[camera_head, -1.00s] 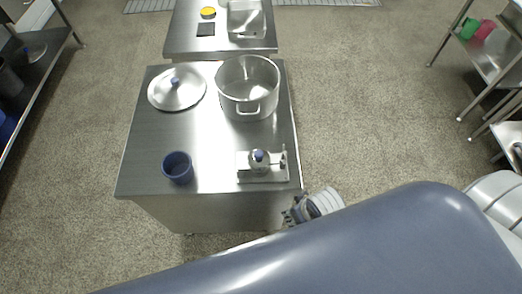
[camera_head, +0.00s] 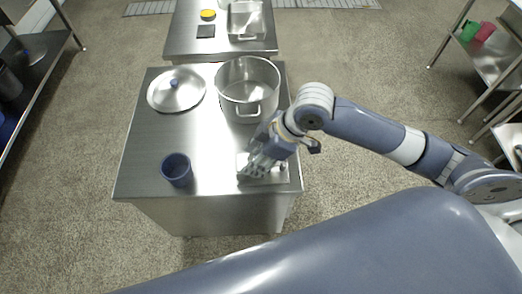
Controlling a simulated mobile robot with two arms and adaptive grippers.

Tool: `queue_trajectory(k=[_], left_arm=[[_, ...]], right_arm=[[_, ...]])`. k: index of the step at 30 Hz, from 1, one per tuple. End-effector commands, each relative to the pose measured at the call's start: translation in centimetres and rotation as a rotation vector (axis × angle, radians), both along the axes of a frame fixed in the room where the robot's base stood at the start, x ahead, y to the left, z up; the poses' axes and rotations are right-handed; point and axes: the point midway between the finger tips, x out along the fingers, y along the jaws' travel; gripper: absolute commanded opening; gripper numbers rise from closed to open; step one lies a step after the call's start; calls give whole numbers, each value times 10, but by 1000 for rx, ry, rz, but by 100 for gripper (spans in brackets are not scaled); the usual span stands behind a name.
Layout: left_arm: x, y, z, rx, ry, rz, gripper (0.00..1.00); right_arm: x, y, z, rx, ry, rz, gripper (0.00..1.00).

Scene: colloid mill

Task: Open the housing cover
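The small metal mill unit (camera_head: 283,175) sits at the front right of the steel worktable, on a flat pale base. Its rounded housing and blue knob are hidden behind my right gripper, so I cannot see whether the cover is open. My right gripper (camera_head: 257,170) comes in from the right and points down over the unit. Its fingers overlap the housing in the picture. I cannot tell whether they touch it or are closed on it. My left gripper is not in view.
The worktable (camera_head: 140,135) also carries a blue cup (camera_head: 176,170) at front left, a large pot (camera_head: 247,90) behind the gripper, and a lid (camera_head: 175,90) at back left. The table's middle is clear. Another steel table (camera_head: 185,42) stands behind.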

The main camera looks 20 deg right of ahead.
Motion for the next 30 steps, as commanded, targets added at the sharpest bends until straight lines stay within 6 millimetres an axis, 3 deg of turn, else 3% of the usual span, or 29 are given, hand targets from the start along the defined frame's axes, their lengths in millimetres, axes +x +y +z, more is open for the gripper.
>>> queue_trajectory(k=[1, 6, 14, 20, 30], left_arm=[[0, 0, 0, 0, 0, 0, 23], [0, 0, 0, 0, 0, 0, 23], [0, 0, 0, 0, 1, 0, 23], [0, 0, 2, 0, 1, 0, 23], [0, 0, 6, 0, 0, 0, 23]], right_arm=[[9, -14, 6, -25, 2, 11, 42], [24, -47, 23, -56, 41, 18, 42], [32, -69, 36, -60, 73, -2, 42], [34, -61, 15, -58, 78, -1, 42], [43, -38, -42, -58, 74, -1, 42]])
